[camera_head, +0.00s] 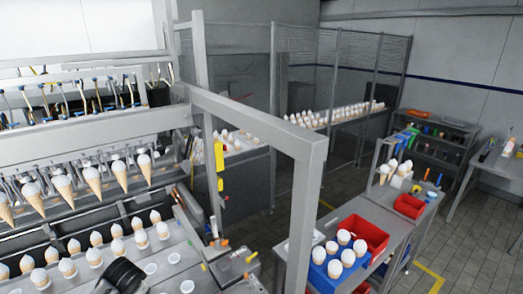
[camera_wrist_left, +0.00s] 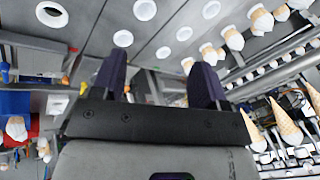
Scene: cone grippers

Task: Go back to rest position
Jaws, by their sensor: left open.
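My left gripper (camera_wrist_left: 159,72) shows in the left wrist view with its two dark purple fingers spread apart and nothing between them. A grey plate with round white-rimmed holes (camera_wrist_left: 145,9) is beyond the fingers. In the head view, a dark rounded arm part (camera_head: 122,276) of mine is at the bottom edge, beside the plate with cones; no fingers can be made out there. White-topped cones (camera_head: 96,239) stand in rows in that plate, and more cones (camera_head: 92,178) hang in the machine above it. My right gripper is in neither view.
A grey frame post (camera_head: 304,215) stands at the centre. To its right, a bench holds a blue holder with several cones (camera_head: 348,258) and a red bin (camera_head: 362,232). A mesh fence (camera_head: 345,75) stands behind. Open tiled floor (camera_head: 470,250) lies at the right.

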